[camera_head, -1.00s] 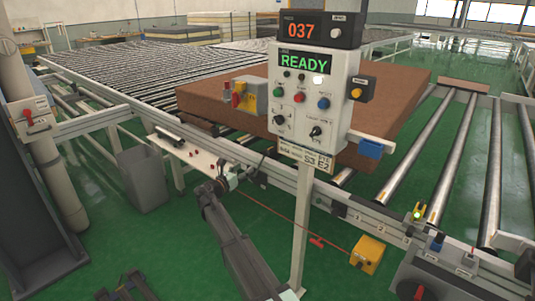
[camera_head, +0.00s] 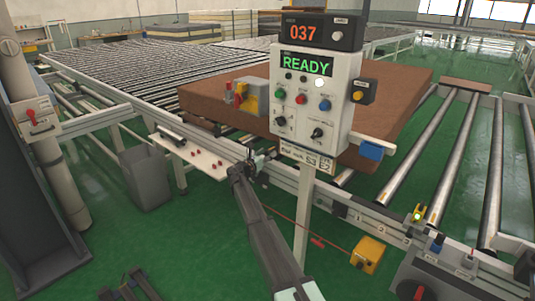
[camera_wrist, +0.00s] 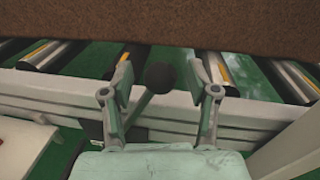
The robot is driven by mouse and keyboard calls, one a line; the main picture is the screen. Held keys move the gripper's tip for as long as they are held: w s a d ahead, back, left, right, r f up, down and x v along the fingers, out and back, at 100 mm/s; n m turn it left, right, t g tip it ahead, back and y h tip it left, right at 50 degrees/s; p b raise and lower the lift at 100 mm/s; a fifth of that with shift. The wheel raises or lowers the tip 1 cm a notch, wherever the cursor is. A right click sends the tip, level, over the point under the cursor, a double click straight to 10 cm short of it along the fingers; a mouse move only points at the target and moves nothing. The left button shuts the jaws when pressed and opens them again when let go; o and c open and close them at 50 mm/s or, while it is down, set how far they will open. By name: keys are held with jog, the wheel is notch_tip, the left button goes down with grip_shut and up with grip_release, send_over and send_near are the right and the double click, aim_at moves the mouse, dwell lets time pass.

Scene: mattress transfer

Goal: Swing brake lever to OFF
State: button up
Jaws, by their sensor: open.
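The brake lever (camera_wrist: 146,103) appears in the wrist view as a thin rod with a dark round knob (camera_wrist: 161,76), in front of the pale conveyor rail. It leans, with its knob up and to the right of its lower end. My gripper (camera_wrist: 165,70) is open, with one finger on each side of the knob and a visible gap to the right finger. I cannot tell whether the left finger touches the rod. In the head view my gripper (camera_head: 256,160) is at the conveyor's front rail, left of the control panel's post; the lever is hard to make out there. No OFF marking is legible.
The control panel (camera_head: 342,92) reads READY and stands on a post (camera_head: 302,220) close to the right of my arm. A brown mattress (camera_head: 400,92) lies behind it on the rollers. A white shelf (camera_head: 190,155) is left of my gripper. A yellow box (camera_head: 369,253) sits on the floor.

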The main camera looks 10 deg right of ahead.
jog(key=shift+w+d, duration=0.3)
grip_shut()
jog(key=shift+r, duration=0.1)
